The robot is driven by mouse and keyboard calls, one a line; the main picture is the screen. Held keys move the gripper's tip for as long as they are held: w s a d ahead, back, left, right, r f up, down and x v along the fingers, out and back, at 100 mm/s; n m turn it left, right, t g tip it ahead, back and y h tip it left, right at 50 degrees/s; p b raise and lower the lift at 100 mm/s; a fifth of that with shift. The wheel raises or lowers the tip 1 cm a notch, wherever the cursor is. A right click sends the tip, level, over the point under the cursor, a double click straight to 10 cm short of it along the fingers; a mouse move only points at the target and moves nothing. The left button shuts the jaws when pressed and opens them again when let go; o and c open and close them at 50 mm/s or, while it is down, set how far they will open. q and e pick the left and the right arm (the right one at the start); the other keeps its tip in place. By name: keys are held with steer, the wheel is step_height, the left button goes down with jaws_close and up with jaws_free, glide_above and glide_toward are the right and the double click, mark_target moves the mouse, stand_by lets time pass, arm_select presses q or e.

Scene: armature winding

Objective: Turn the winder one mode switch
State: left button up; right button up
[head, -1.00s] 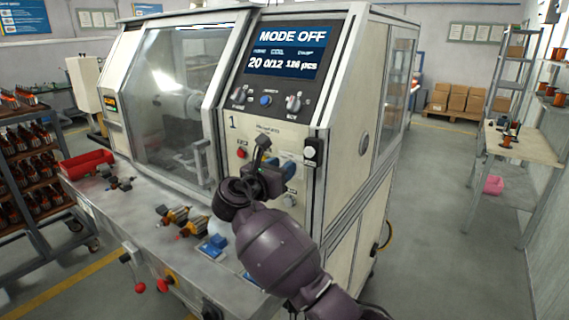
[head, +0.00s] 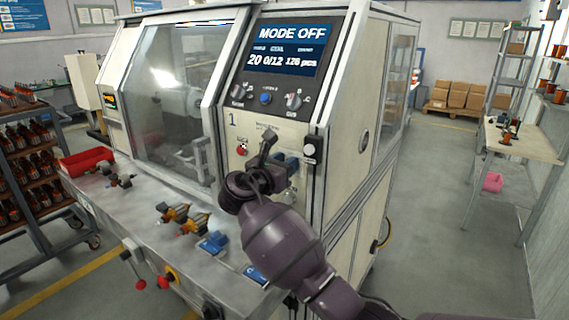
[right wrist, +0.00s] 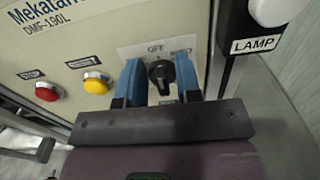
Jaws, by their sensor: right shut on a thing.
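The winder with a "1" on its front (head: 232,118) stands ahead, and its display (head: 284,49) reads "MODE OFF". In the right wrist view the mode switch (right wrist: 161,73) is a black knob on a pale plate, with an "OFF"-like label above it. My right gripper (right wrist: 160,66) has its two blue fingers on either side of the knob, shut on it. In the head view my right gripper (head: 285,165) is at the lower front panel and hides the switch. My left gripper is out of view.
A red stop button (right wrist: 47,91) and a yellow button (right wrist: 96,82) sit left of the switch. A lamp box (head: 309,150) is close on the right. The machine's front ledge (head: 150,210) holds armatures, blue blocks and a red tray (head: 86,162).

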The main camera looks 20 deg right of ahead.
arm_select(q)
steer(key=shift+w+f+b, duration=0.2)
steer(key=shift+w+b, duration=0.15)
steer(key=shift+b, duration=0.45)
arm_select(e)
steer(key=shift+s+d+f+m, duration=0.1)
steer(key=shift+s+m, duration=0.05)
steer(key=shift+m, duration=1.3)
steer(key=shift+s+d+f+m, duration=0.1)
steer(key=shift+m, duration=1.3)
steer(key=shift+s+d+f+m, duration=0.1)
steer(key=shift+s+m, duration=0.05)
steer(key=shift+m, duration=1.3)
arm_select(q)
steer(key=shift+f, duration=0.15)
arm_select(e)
steer(key=o, duration=0.6)
steer(key=shift+c, duration=0.2)
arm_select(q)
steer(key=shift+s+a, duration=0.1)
